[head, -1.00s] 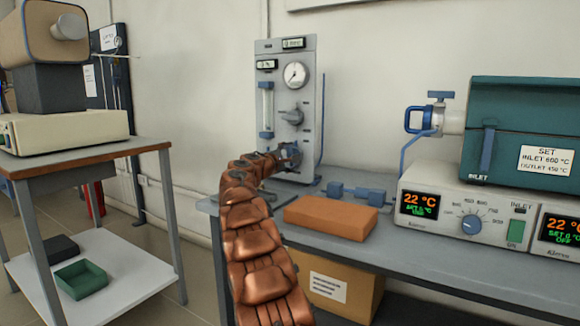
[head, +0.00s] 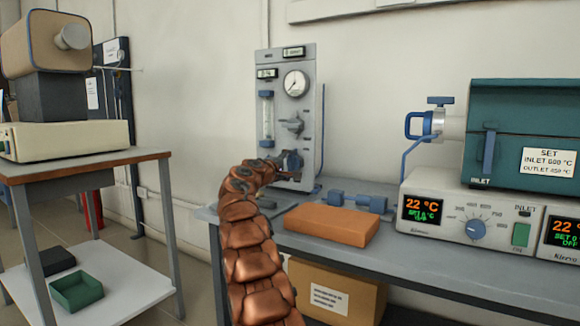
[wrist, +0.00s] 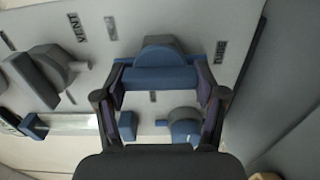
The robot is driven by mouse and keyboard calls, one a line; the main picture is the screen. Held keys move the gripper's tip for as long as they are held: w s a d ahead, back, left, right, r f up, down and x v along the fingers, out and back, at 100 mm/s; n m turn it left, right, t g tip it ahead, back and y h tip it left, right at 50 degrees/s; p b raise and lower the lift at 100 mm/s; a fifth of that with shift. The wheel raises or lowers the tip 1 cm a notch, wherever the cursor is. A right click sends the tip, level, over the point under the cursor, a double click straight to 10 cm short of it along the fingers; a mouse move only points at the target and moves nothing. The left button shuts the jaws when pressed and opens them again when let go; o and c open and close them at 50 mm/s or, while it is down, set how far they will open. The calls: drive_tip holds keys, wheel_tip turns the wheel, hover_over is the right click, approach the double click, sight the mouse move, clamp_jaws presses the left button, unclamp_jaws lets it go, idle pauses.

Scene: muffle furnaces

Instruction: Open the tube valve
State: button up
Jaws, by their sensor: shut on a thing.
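The grey gas panel (head: 309,105) stands upright at the back of the bench, with a round gauge, a flow tube and a grey knob. My gripper (head: 288,163) is at its lower part in the head view. In the wrist view my gripper (wrist: 162,78) is shut on a blue valve handle (wrist: 160,78), with one finger at each end. The handle lies crosswise between the fingers, on a rounded blue body. The word TUBE is printed just to its right. In the head view my gripper hides most of this handle.
A grey knob (wrist: 45,75) marked VENT is left of the handle in the wrist view. On the bench, an orange-brown brick (head: 332,224) and a blue fitting (head: 357,201) lie near my arm. A green furnace (head: 525,125) stands to the right.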

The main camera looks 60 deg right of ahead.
drive_tip(key=o, duration=1.2)
drive_tip(key=shift+c, duration=0.2)
drive_tip(key=shift+a, duration=0.15)
drive_tip(key=shift+a+r, duration=0.1)
drive_tip(key=shift+a, duration=0.7)
drive_tip(key=shift+s+a, duration=0.1)
drive_tip(key=shift+a, duration=0.5)
approach(289, 165)
drive_tip(key=shift+a+r, duration=0.1)
drive_tip(key=shift+a, duration=0.45)
